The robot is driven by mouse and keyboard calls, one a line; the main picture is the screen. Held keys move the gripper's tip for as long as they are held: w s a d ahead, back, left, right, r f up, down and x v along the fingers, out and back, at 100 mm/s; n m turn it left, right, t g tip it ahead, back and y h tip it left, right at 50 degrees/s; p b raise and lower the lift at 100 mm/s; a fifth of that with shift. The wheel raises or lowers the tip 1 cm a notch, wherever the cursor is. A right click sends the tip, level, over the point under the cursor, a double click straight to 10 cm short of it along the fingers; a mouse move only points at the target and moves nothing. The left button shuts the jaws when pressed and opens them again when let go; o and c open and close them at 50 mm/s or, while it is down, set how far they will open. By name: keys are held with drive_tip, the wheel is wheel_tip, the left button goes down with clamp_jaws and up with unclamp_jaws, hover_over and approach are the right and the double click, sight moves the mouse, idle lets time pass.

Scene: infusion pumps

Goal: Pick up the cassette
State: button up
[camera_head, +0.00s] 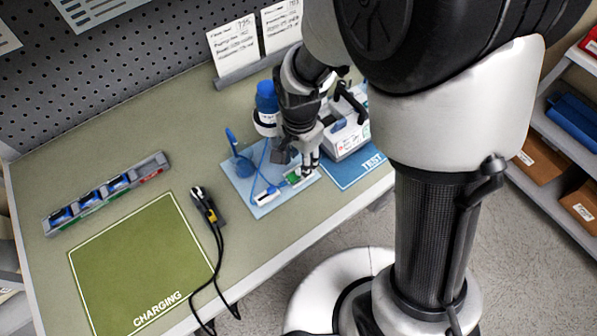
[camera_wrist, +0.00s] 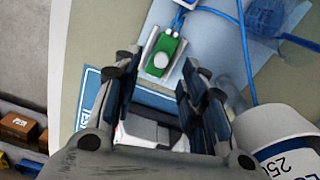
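A small green piece with a white round button (camera_wrist: 163,55) sits between grey clip-like sides on the light blue mat; it shows in the head view (camera_head: 293,177). A white piece with blue ends (camera_head: 266,195) lies left of it, joined to blue tubing. I cannot tell for certain which of these is the cassette. My gripper (camera_head: 305,160) is above the mat's right part, close to the green piece. In the wrist view, the fingers (camera_wrist: 160,88) are spread with nothing held between them, and the green piece lies just beyond the tips.
A white device (camera_head: 345,138) stands on the blue TEST mat (camera_head: 360,172) right of my gripper. A blue-capped bottle (camera_head: 266,100) stands behind the light blue mat (camera_head: 240,185). A black plug (camera_head: 206,207) with cable, the green CHARGING area (camera_head: 140,260) and a rack (camera_head: 105,193) are left.

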sight(299, 170)
wheel_tip(299, 170, down, 4)
drive_tip(key=shift+a+r+b, duration=0.1)
drive_tip(key=shift+b, duration=0.55)
drive_tip(key=shift+c, duration=0.5)
clamp_jaws()
